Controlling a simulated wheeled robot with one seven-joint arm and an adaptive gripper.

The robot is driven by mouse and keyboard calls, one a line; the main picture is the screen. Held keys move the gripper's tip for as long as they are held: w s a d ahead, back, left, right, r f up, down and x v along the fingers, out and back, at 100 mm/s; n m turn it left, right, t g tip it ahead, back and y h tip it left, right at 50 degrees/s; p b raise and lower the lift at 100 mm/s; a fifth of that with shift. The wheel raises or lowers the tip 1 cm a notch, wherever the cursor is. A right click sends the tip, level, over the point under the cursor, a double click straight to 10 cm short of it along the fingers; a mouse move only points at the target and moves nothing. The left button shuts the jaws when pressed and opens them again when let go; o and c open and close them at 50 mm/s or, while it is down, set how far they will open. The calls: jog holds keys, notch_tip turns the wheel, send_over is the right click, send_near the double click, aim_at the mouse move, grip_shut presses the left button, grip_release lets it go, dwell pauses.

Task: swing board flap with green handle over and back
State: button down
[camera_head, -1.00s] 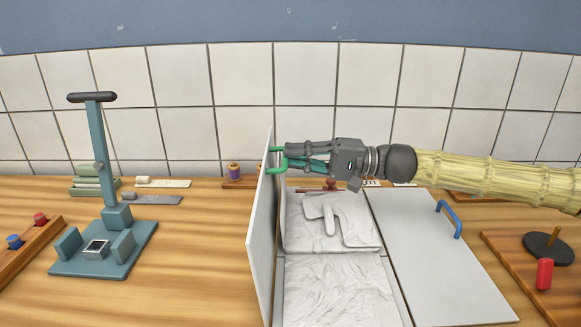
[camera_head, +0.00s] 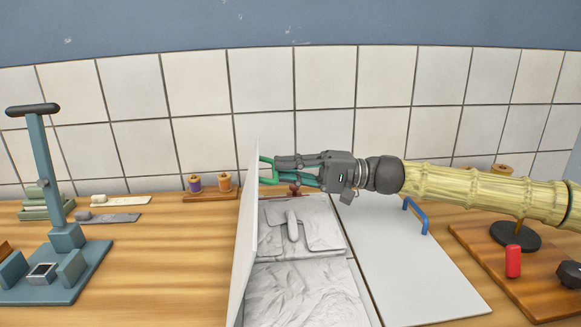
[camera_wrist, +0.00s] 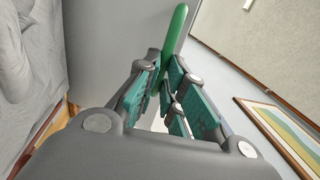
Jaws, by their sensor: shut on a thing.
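The pale board flap (camera_head: 246,235) stands on edge, close to upright, at the left side of the open board, seen nearly edge-on. Its green handle (camera_head: 266,164) is near the top of the flap, on the side towards my gripper (camera_head: 283,169). My gripper reaches in from the right and is shut on the green handle. In the wrist view, the green handle (camera_wrist: 175,35) passes up between the teal finger pads of my gripper (camera_wrist: 168,85). The fingers hide part of the handle. Wrinkled white cloth (camera_head: 300,290) lies right of the flap.
A flat pale panel with a blue handle (camera_head: 415,215) lies to the right. A blue-grey press (camera_head: 65,240) stands at the left. Thread spools (camera_head: 210,184) are behind. A wooden base with a red piece (camera_head: 513,261) is at far right.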

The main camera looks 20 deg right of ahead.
jog(key=shift+s+a+f, duration=0.15)
jog(key=shift+f, duration=0.3)
jog(key=shift+s+a+f, duration=0.1)
jog(key=shift+f, duration=0.4)
jog(key=c, duration=1.5)
grip_release()
jog(key=shift+c, duration=0.2)
jog(key=shift+w, duration=0.1)
jog(key=shift+r, duration=0.25)
jog(key=shift+w+d, duration=0.1)
jog(key=shift+d, duration=0.2)
jog(key=shift+r, duration=0.15)
